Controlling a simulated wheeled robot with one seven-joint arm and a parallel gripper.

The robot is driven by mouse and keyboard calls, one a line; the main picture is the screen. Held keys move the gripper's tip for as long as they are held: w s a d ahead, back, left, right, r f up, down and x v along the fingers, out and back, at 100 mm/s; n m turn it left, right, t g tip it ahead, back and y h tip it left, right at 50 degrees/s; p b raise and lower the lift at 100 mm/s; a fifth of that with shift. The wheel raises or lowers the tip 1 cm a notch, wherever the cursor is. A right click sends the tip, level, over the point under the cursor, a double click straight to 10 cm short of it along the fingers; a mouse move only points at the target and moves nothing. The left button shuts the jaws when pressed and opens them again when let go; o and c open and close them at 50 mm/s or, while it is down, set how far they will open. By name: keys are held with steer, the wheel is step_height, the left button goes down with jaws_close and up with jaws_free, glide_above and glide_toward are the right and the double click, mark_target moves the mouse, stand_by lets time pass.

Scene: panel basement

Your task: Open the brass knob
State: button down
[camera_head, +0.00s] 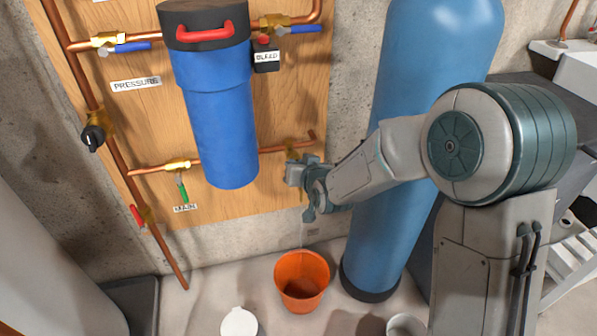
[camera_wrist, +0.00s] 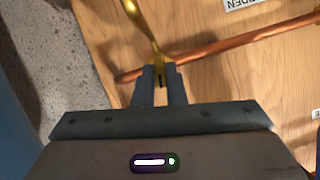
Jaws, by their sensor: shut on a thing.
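A brass tap (camera_wrist: 148,30) shows in the wrist view, its curved yellow part running down to my gripper (camera_wrist: 161,74). My gripper's two fingers are close together on a small brass piece, which I take to be the knob; most of it is hidden between them. In the head view my gripper (camera_head: 297,172) is at the lower right of the wooden panel, against a brass fitting (camera_head: 292,154) near the end of a copper pipe (camera_head: 250,150). My gripper covers most of the knob there, so its turn cannot be told.
An orange bucket (camera_head: 302,284) stands on the floor below my gripper, with a faint pale line above it. A blue filter housing (camera_head: 217,115) hangs to the left. A tall blue tank (camera_head: 430,60) stands close behind my arm. A white lid (camera_head: 239,323) is on the floor.

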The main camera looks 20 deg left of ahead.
steer(key=shift+a+n+b, duration=0.1)
steer(key=shift+n+b, duration=0.4)
steer(key=shift+h, duration=0.3)
steer(key=c, duration=1.5)
jaws_free()
steer(key=shift+p+v, duration=1.65)
steer(key=shift+v, duration=5.35)
steer(key=shift+s+a+f, duration=0.1)
steer(key=shift+a+f, duration=0.05)
steer(key=shift+f, duration=0.05)
